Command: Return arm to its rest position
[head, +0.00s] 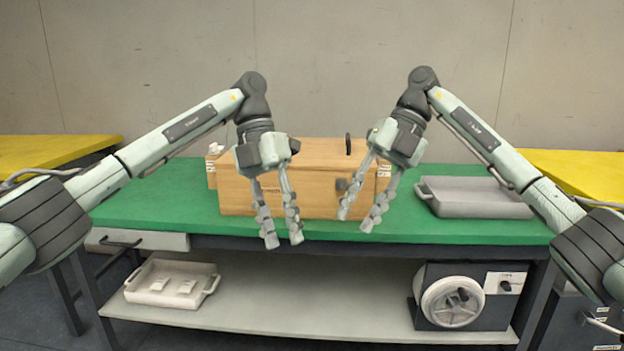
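My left gripper (283,243) hangs with its fingers pointing down, in front of the left part of a wooden box (318,187). Its fingers are apart and nothing is between them. My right gripper (355,224) hangs in front of the right part of the box, tilted with its fingertips toward lower left. Its fingers are also apart and empty. Both grippers hide parts of the box. The box stands on a green-topped workbench (160,213). Both my arms come in from the sides and bend down at the wrists.
A grey tray (475,205) lies on the bench at right. A small carton (212,165) shows behind the box at left. The lower shelf (300,300) holds a pale tray (160,292) and a machine with a round wheel (452,302). Yellow tables (50,149) stand at both sides.

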